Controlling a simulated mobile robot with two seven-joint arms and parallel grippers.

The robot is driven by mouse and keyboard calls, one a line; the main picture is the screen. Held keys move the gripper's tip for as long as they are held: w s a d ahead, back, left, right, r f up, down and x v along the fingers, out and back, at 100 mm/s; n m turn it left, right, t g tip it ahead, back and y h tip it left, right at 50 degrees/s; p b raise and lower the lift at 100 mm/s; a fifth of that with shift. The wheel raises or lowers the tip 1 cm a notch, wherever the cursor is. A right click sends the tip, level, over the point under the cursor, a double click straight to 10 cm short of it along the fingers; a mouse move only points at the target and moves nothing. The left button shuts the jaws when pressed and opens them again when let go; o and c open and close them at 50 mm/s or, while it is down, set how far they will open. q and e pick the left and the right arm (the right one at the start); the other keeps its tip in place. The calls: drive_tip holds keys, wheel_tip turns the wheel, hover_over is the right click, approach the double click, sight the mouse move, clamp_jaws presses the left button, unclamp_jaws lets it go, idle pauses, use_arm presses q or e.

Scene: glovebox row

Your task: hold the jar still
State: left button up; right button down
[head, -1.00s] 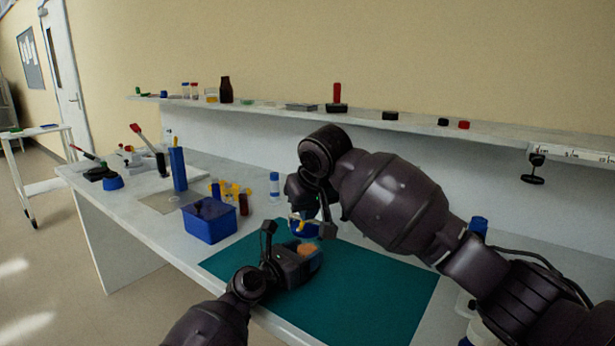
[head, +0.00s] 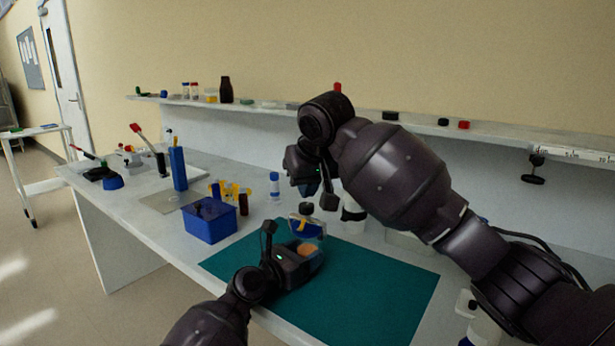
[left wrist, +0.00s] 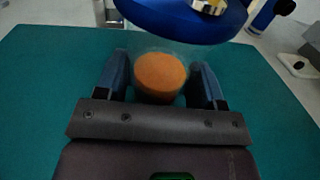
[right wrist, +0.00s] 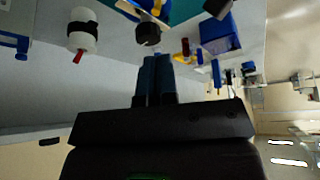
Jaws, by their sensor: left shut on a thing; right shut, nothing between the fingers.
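The clear jar (left wrist: 160,78) with orange contents stands upright between the fingers of my left gripper (left wrist: 161,92), which is shut on it over the green mat (head: 370,282). In the head view the orange contents (head: 307,250) show beside my left fingers. A blue disc (left wrist: 190,22) with a gold fitting is over the jar's far side; I cannot tell whether it touches the rim. It also shows in the head view (head: 306,231), with a dark knob (head: 306,208) above it. My right gripper (right wrist: 155,78) is shut and empty, above and apart from the knob.
A blue box (head: 209,222) stands left of the mat, near several small coloured tubes. A white bottle with a black band (head: 352,214) stands behind the mat. A shelf (head: 285,108) with small items runs along the back. The mat's right part is clear.

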sight(306, 208)
drive_tip(key=shift+r, duration=0.15)
drive_tip(key=shift+w+d+f, duration=0.35)
drive_tip(key=shift+d+f, duration=0.1)
drive_tip(key=shift+f, duration=0.55)
drive_tip(key=shift+w+d+f, duration=0.3)
drive_tip(key=shift+d+f, duration=0.15)
drive_tip(key=shift+f, duration=0.55)
drive_tip(key=shift+w+d+f, duration=0.35)
drive_tip(key=shift+d+f, duration=0.1)
drive_tip(key=shift+f, duration=0.55)
drive_tip(key=shift+f, duration=0.1)
